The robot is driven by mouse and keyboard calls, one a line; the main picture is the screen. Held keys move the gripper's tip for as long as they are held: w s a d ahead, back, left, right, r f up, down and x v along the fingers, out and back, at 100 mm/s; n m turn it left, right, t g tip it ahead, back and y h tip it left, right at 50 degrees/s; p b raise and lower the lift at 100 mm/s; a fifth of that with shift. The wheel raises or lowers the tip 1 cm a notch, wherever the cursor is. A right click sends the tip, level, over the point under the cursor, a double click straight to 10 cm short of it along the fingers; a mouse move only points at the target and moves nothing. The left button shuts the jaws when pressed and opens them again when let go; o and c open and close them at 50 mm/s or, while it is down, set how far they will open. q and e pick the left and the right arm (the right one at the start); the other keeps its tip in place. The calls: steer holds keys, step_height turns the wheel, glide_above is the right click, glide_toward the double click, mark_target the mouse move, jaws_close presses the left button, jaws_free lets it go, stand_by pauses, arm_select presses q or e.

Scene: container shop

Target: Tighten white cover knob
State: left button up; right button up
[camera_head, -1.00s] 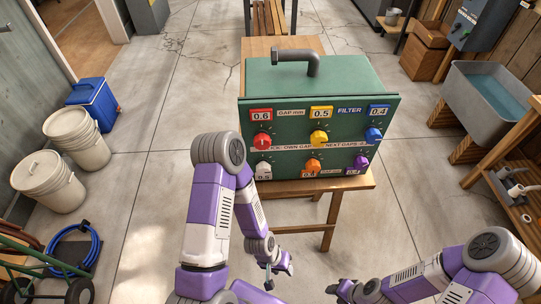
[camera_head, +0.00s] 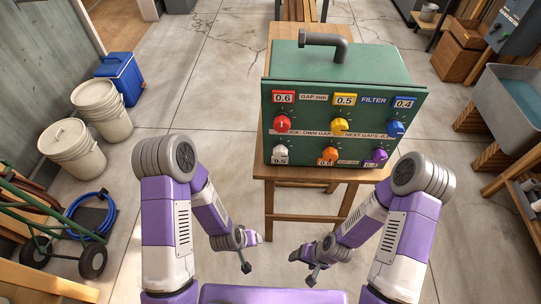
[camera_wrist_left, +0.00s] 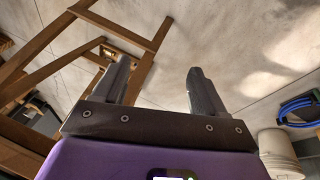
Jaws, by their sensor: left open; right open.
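The white cover knob (camera_head: 280,150) is at the lower left of the green box's front panel (camera_head: 345,108), above a label reading 0.5. Red (camera_head: 283,124), yellow (camera_head: 341,125), blue (camera_head: 396,128), orange (camera_head: 330,155) and purple (camera_head: 377,156) knobs share the panel. My left gripper (camera_head: 245,265) hangs low in front of the table, below and left of the white knob, empty. In the left wrist view its two fingers (camera_wrist_left: 160,85) stand wide apart with floor between them. My right gripper (camera_head: 302,268) is also low, below the panel, apart from every knob, and open.
The box stands on a wooden table (camera_head: 300,172) with open legs. White buckets (camera_head: 102,110), a blue cooler (camera_head: 120,78) and a green hand cart (camera_head: 50,225) are at left. A grey basin (camera_head: 505,105) is at right.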

arm_select(q)
steer(key=w+d+r+t+y+b, duration=0.1)
steer(key=w+r+t+y, duration=0.15)
steer(key=w, duration=0.35)
steer(key=t+b, duration=0.3)
steer(key=t, duration=1)
glide_toward(280, 155)
steer(key=w, duration=0.3)
steer(key=shift+g, duration=0.25)
steer(key=w, duration=0.7)
steer(key=shift+w+b, duration=0.1)
steer(key=shift+b, duration=0.3)
steer(key=shift+r, duration=0.1)
steer(key=c, duration=1)
steer(key=shift+m, duration=0.3)
